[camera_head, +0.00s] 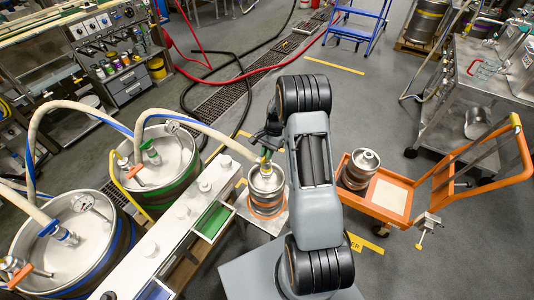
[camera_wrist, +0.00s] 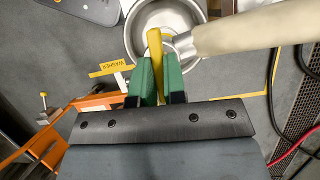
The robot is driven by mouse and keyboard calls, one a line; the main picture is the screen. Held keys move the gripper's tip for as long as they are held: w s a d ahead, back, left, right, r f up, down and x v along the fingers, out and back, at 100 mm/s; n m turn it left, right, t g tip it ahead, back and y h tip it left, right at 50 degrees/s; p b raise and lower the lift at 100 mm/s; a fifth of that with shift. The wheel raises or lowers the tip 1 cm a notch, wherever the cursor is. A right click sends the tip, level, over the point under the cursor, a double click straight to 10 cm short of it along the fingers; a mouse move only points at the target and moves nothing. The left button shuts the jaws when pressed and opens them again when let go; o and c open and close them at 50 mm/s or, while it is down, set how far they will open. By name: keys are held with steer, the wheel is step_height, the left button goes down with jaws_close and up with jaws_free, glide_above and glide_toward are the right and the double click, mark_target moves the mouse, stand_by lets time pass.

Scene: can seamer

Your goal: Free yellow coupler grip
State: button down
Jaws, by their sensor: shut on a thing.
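The yellow coupler grip (camera_wrist: 155,45) stands between the green fingers of my gripper (camera_wrist: 158,82) in the wrist view, and the jaws are shut on it. The coupler (camera_wrist: 184,46) sits over the top of a small steel keg (camera_wrist: 136,36), with a thick cream hose (camera_wrist: 245,30) running off to the right. In the head view, my gripper (camera_head: 268,142) is just above the small keg (camera_head: 266,190), and the hose (camera_head: 222,138) reaches it from the left. My arm and fingers partly hide the coupler there.
Two large steel kegs (camera_head: 62,228) with hoses stand at the left beside a long white bench (camera_head: 165,235). An orange cart (camera_head: 392,195) carrying another small keg (camera_head: 361,168) is at the right. Black and red hoses lie on the floor behind.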

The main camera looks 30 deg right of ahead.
stand_by(0.8)
steer(key=c, duration=1.2)
jaws_free()
steer(key=shift+r, duration=0.15)
steer(key=b+v, duration=0.1)
steer(key=v, duration=1.2)
steer(key=shift+r, duration=0.35)
